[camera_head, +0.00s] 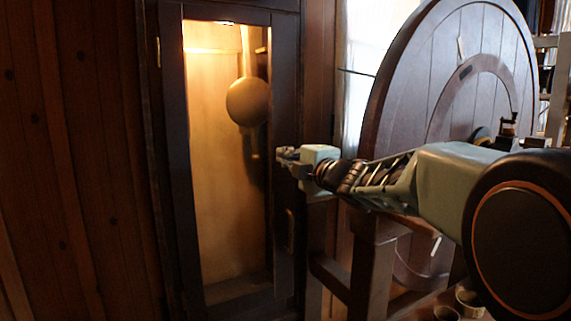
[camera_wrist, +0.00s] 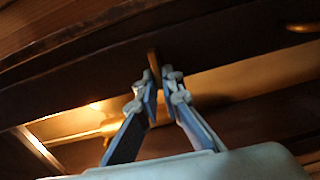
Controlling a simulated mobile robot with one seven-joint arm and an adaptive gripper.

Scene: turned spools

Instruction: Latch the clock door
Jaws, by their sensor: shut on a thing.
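The dark wooden clock door (camera_head: 175,160), with a tall glass pane, stands at the left centre in the head view. It looks flush with its frame, though I cannot tell whether a small gap is left. My gripper (camera_head: 283,155) is at the door's right edge, at about mid-height. In the wrist view my gripper (camera_wrist: 157,88) has its two fingers closed around a small brass latch piece (camera_wrist: 153,62) on the dark wood. The fingers hide part of this piece. In the head view the latch is hidden by my gripper.
A round pendulum bob (camera_head: 248,101) hangs behind the lit glass. A brass hinge (camera_head: 158,51) is on the left. Another brass fitting (camera_wrist: 301,28) shows in the wrist view. A large wooden wheel (camera_head: 410,85) and its stand (camera_head: 367,275) are close to my arm on the right.

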